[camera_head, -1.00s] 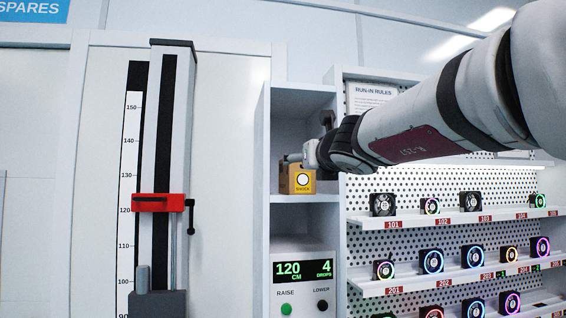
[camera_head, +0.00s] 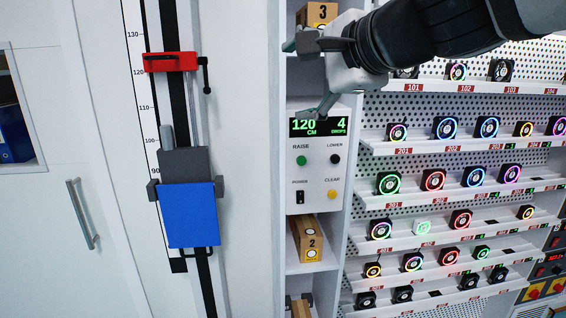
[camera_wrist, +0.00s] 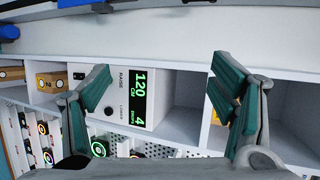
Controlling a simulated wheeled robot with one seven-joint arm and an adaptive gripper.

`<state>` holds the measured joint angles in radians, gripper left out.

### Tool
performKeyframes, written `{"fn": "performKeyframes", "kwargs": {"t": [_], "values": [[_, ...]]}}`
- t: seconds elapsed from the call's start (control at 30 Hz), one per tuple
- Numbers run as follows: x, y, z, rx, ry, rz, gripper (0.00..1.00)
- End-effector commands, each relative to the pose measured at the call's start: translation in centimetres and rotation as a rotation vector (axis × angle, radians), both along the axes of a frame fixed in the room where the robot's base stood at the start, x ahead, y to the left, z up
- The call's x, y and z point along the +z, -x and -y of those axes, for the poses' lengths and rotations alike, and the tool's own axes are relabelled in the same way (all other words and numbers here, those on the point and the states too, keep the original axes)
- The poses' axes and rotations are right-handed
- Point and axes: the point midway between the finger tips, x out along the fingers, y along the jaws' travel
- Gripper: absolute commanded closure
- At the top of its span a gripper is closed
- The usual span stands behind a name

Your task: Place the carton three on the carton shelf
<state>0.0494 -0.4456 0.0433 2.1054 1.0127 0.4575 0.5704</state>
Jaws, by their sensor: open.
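Carton three (camera_head: 316,14), a brown box marked 3 with a yellow label, sits in the upper compartment of the white carton shelf (camera_head: 280,165). The top picture edge and my gripper cut off part of it. My gripper (camera_head: 303,80) is open and empty, below the carton and in front of the shelf, near the display panel (camera_head: 318,128). In the wrist view, my gripper's fingers (camera_wrist: 162,75) are spread apart with the panel (camera_wrist: 128,95) between them. A brown carton (camera_wrist: 217,118) is partly hidden behind the right finger there.
Carton 2 (camera_head: 306,238) lies in a lower compartment, with another carton (camera_head: 300,306) under it. A rack of lit fans (camera_head: 445,180) stands close on the right. A column with a red clamp (camera_head: 171,62) and blue block (camera_head: 190,214) stands left.

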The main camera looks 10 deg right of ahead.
Motion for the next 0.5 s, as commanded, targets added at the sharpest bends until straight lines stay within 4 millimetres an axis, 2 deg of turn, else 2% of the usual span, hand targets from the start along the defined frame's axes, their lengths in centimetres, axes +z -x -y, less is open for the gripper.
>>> {"fn": "performKeyframes", "kwargs": {"t": [0.03, 0.17, 0.2, 0.3, 0.4, 0.5], "values": [[-2.5, 2.2, -0.1, 0.069, 0.150, -0.017, 0.22], [-9.6, 7.9, 0.9, 0.276, 0.563, -0.080, 0.22], [-11.7, 9.7, 1.6, 0.341, 0.682, -0.105, 0.22], [-16.2, 13.8, 3.8, 0.497, 0.941, -0.169, 0.22], [-19.4, 17.0, 6.1, 0.625, 1.134, -0.232, 0.22], [-21.2, 19.0, 7.9, 0.711, 1.256, -0.276, 0.22]]}}
